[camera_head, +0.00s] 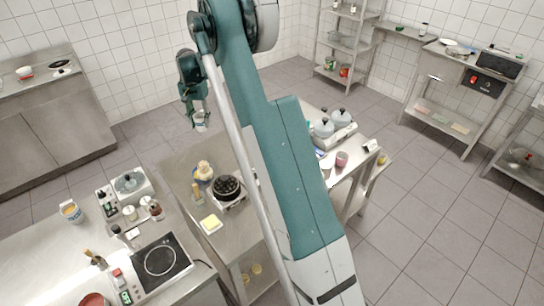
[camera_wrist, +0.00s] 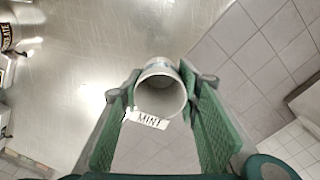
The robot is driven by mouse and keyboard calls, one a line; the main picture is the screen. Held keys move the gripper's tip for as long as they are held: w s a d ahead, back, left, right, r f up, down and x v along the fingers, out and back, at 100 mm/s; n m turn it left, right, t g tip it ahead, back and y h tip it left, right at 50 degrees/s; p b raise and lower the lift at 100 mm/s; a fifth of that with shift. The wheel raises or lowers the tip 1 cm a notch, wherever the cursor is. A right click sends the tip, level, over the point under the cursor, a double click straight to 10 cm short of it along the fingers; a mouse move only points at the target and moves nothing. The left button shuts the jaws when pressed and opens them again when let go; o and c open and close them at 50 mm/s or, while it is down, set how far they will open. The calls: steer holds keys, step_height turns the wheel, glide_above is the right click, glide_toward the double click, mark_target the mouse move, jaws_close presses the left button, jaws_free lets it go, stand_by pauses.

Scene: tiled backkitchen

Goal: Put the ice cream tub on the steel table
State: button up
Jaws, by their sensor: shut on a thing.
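The ice cream tub (camera_wrist: 160,92) is a pale round cup, seen nearly end-on in the wrist view. A white label reading "MINT" shows at its lower edge. My gripper (camera_wrist: 159,78) is shut on it, with a green finger pad on each side. In the head view my gripper (camera_head: 196,104) is raised at upper centre, with the tub (camera_head: 201,121) below its fingers. A steel table (camera_head: 172,165) stands below it in the head view. Bare steel surface (camera_wrist: 90,55) fills the upper left of the wrist view, with the tub apart from it.
The middle table bears a dark round waffle iron (camera_head: 228,188), a yellow block (camera_head: 211,223) and a jar (camera_head: 204,170). Grey pots (camera_head: 323,128) stand right of my arm. The back-left counter is mostly clear.

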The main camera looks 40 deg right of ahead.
steer(key=s+d+m, duration=0.1)
steer(key=s+d, duration=0.2)
steer(key=d, duration=0.6)
steer(key=s+d+m, duration=0.2)
steer(key=s+d, duration=0.1)
steer(key=d, duration=0.6)
steer(key=shift+s+d, duration=0.3)
steer(key=shift+s, duration=0.1)
steer(key=shift+f, duration=3.1)
steer(key=shift+f, duration=0.1)
steer(key=shift+f, duration=1.8)
steer(key=shift+f, duration=0.2)
steer(key=o, duration=0.9)
steer(key=shift+c, duration=0.2)
